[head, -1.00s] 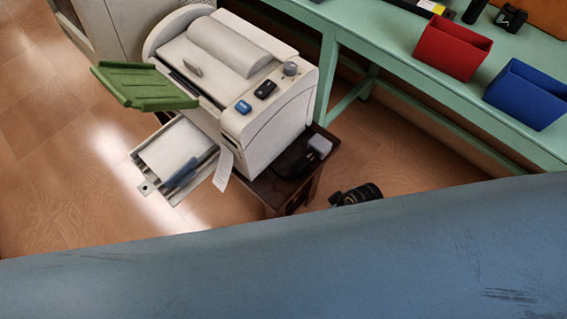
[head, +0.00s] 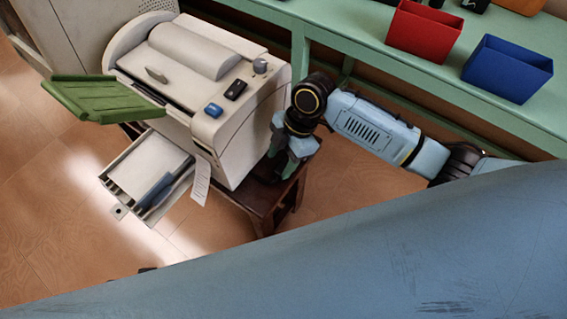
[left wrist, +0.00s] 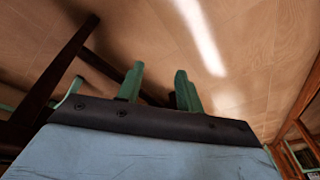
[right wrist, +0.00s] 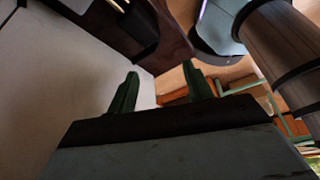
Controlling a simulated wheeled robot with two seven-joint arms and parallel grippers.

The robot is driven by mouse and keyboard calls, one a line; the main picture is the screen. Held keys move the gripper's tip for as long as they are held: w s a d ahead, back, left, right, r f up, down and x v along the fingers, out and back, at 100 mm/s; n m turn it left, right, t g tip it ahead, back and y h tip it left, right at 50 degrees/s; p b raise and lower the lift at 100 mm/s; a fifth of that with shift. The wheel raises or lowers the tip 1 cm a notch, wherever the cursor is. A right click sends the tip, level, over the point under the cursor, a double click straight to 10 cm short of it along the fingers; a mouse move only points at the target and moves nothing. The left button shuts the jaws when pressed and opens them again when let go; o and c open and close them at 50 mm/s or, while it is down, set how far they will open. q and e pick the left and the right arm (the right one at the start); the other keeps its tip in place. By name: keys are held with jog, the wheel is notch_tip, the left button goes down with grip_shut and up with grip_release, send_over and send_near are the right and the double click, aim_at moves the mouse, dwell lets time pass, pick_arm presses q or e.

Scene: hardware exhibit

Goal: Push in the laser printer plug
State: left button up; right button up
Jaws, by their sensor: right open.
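The white laser printer (head: 185,75) stands on a small dark wooden table (head: 262,200). The plug cannot be made out in the head view; my right gripper (head: 284,162) covers the spot beside the printer's right side. In the right wrist view the open fingers of that gripper (right wrist: 158,88) have nothing between them, with the pale printer side to their left. A black block (right wrist: 138,28) shows beyond them against dark wood; I cannot tell whether it belongs to the plug. My left gripper (left wrist: 160,88) is open and empty over the floor in the left wrist view.
A green bench (head: 345,55) with a red bin (head: 424,32) and a blue bin (head: 507,69) runs along the back right. A green tray (head: 100,98) and an open paper tray (head: 148,175) jut from the printer's left. A blue surface fills the foreground.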

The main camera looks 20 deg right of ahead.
aim_at(283, 167)
jog(key=w+d+r+n+g, duration=0.2)
jog(key=w+d+r+n, duration=0.3)
jog(key=r, duration=0.1)
jog(key=shift+h, duration=0.3)
jog(key=b+x, duration=0.4)
jog(key=x, duration=0.8)
jog(key=shift+w+d+f, duration=0.1)
jog(key=shift+f, duration=0.3)
pick_arm(q)
notch_tip(283, 167, up, 6)
jog(key=d, duration=0.2)
jog(key=shift+w+d+b, duration=0.3)
jog(key=shift+w+d, duration=0.05)
jog(key=shift+w, duration=0.05)
pick_arm(e)
jog(key=shift+f, duration=0.4)
grip_shut()
